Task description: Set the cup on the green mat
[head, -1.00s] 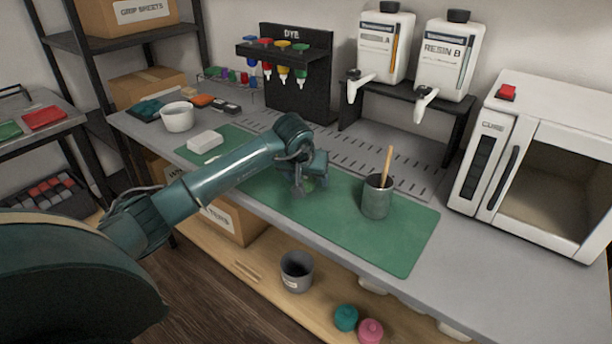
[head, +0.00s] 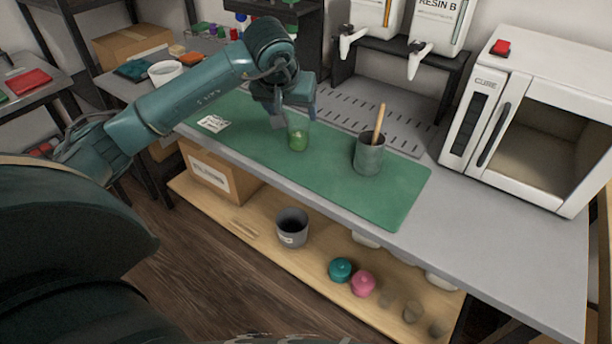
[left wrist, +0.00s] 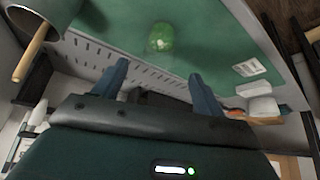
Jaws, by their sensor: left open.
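A small clear cup with green contents (head: 298,138) stands upright on the green mat (head: 345,195), left of the grey pot. It also shows in the left wrist view (left wrist: 161,38), standing alone on the mat. My left gripper (head: 294,113) is just above and behind the cup in the head view. In the left wrist view its two fingers (left wrist: 158,70) are spread with nothing between them, and the cup lies beyond their tips. My right gripper is in neither view.
A grey pot (head: 369,157) with a wooden stick stands on the mat, right of the cup. A white label card (head: 213,123) lies at the mat's left end. A white oven (head: 530,120) stands at the right. The mat's front right part is clear.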

